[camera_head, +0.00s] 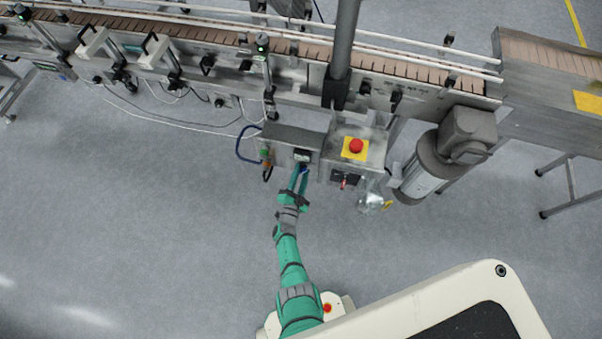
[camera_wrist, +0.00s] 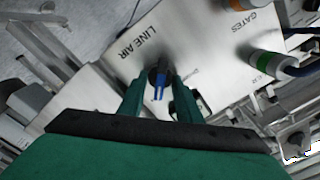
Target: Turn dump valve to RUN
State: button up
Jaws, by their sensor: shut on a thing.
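The dump valve appears to be the blue handle (camera_wrist: 158,84) on a dark round base, set in a steel panel (camera_wrist: 118,50) beside the printed words LINE AIR. Smaller lettering beside it is too small to read. My gripper (camera_wrist: 158,98) has one finger on each side of the blue handle and is shut on it. In the head view my gripper (camera_head: 302,170) reaches the front of the steel control box (camera_head: 290,134). The handle is mostly hidden there by the fingers, and I cannot tell which marked position it points to.
Colored fittings, one orange (camera_wrist: 238,22) and one green (camera_wrist: 263,62), stick out close by on the panel. A red emergency stop button (camera_head: 356,146) on a yellow plate sits to the right. A conveyor (camera_head: 230,32) runs behind. The floor (camera_head: 140,210) left of my arm is clear.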

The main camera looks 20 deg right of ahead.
jog(key=shift+s+a+f, duration=0.1)
jog(key=shift+f, duration=0.05)
jog(key=o, duration=1)
jog(key=v, duration=1)
jog(key=shift+s+a, duration=0.25)
